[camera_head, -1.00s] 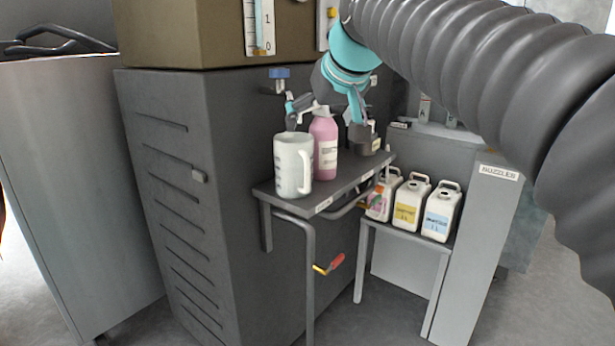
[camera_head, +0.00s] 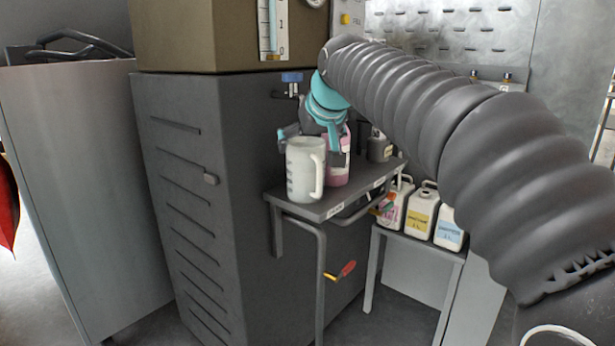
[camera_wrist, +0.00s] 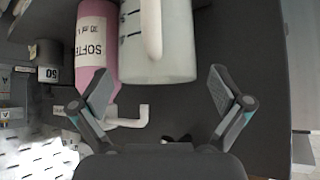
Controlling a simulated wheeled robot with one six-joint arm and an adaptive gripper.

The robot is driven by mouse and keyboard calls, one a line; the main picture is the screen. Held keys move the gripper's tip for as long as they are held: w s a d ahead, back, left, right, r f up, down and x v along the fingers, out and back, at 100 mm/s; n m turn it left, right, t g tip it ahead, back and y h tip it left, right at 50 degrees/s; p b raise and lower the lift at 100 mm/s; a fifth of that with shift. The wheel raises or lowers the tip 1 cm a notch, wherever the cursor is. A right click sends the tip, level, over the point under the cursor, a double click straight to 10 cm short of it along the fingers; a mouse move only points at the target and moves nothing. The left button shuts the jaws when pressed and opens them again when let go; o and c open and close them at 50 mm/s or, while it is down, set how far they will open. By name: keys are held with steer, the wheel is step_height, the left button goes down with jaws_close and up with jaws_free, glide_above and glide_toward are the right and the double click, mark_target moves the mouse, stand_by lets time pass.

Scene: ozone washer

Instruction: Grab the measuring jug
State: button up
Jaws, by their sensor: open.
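The measuring jug (camera_head: 301,170) is a whitish translucent cup with a handle on its right and dark marks on its side. It stands upright on the small grey shelf (camera_head: 335,207). In the wrist view the jug (camera_wrist: 172,50) is ahead of the fingers, at upper centre, its handle facing the camera. My gripper (camera_wrist: 163,88) is open and empty, its fingertips spread either side of the jug's near end. In the head view my gripper (camera_head: 312,128) is behind the jug and partly hidden by it.
A pink bottle (camera_head: 338,165) stands close beside the jug, also near the left finger in the wrist view (camera_wrist: 93,45). A dark container (camera_head: 379,149) stands farther back. White canisters (camera_head: 421,212) sit on a lower stand. A dark cabinet (camera_head: 190,190) borders the shelf.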

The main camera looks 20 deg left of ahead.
steer(key=x, duration=0.4)
steer(key=shift+w+f, duration=0.15)
steer(key=shift+w, duration=0.05)
steer(key=c, duration=1.1)
steer(key=shift+o, duration=0.2)
